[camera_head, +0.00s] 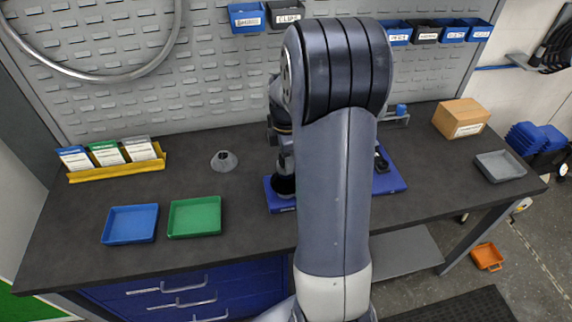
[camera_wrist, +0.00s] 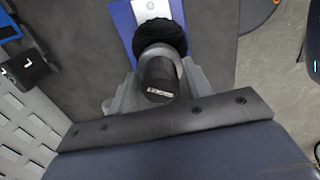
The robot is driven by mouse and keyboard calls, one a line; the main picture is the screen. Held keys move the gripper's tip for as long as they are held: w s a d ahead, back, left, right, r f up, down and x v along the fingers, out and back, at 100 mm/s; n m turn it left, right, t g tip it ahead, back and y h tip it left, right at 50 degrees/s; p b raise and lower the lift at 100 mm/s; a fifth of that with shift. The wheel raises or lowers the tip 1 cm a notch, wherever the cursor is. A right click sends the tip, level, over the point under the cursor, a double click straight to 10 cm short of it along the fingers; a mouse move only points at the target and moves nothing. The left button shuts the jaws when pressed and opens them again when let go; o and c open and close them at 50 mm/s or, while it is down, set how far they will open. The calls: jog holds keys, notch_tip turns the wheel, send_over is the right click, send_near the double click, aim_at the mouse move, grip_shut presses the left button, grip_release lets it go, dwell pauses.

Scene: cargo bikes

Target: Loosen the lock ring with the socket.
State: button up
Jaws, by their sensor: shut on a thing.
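In the wrist view my gripper (camera_wrist: 161,76) is shut on a dark cylindrical tool (camera_wrist: 158,84), seen end-on with a pale mark; it looks like the socket. Just beyond it is a black ribbed round part (camera_wrist: 160,37) over a blue base (camera_wrist: 125,22) with a silver plate. I cannot tell whether the tool touches the round part, and no lock ring can be made out. In the head view my arm hides most of this; the blue base (camera_head: 396,182) shows at both sides, with my gripper (camera_head: 284,165) above its left end.
A grey cone-shaped part (camera_head: 224,161) stands on the dark bench (camera_head: 110,187) to the left. A blue tray (camera_head: 130,225) and green tray (camera_head: 195,217) lie near its front. A grey tray (camera_head: 500,166) and cardboard box (camera_head: 461,118) are at the right. A pegboard (camera_head: 140,100) stands behind.

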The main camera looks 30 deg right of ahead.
jog(key=m, duration=0.5)
jog(key=shift+m, duration=0.3)
jog(key=m, duration=0.6)
jog(key=shift+f+b, duration=0.5)
jog(key=shift+f, duration=0.45)
dwell(0.8)
jog(key=o, duration=0.9)
jog(key=shift+c, duration=0.2)
jog(key=c, duration=0.9)
jog(key=shift+o, duration=0.2)
